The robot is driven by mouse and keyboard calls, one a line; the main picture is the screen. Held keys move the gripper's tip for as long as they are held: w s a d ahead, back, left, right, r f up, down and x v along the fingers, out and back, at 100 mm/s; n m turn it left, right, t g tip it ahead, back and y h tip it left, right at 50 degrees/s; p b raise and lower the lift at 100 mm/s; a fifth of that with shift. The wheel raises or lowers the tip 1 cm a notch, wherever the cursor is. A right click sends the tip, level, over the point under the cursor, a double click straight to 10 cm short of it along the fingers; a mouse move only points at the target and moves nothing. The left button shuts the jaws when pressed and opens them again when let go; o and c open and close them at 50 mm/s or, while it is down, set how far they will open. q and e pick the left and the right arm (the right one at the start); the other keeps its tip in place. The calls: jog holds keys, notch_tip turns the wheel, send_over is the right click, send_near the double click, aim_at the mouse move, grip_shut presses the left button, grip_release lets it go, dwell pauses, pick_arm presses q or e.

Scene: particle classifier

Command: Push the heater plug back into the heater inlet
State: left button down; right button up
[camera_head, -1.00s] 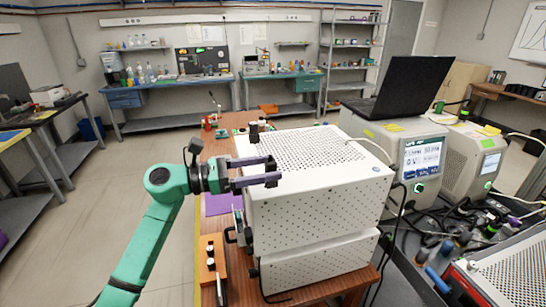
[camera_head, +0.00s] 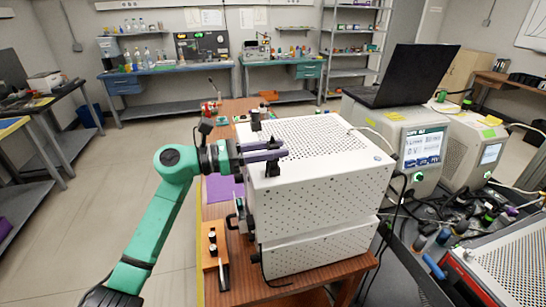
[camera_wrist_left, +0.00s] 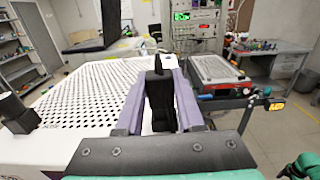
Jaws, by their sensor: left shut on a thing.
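My left gripper (camera_head: 278,150) is above the near left top edge of the white perforated box (camera_head: 318,204). Its purple fingers are shut on a black plug (camera_head: 272,171), whose body hangs below the fingers in the head view. In the left wrist view the black plug (camera_wrist_left: 161,98) sits between the two purple fingers of the left gripper (camera_wrist_left: 160,68), with the white box top beside it. The heater inlet cannot be made out. I cannot tell whether the plug touches the box.
A black fitting (camera_head: 255,119) stands on the box top's left edge. An orange block (camera_head: 213,255) lies on the wooden table at the left of the box. White instruments, one under a laptop (camera_head: 403,76), and cables crowd the right side. The floor at left is clear.

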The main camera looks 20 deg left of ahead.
aim_at(273, 143)
pick_arm(q)
notch_tip(273, 143, up, 18)
jog(key=b, duration=0.2)
jog(key=shift+r, duration=0.2)
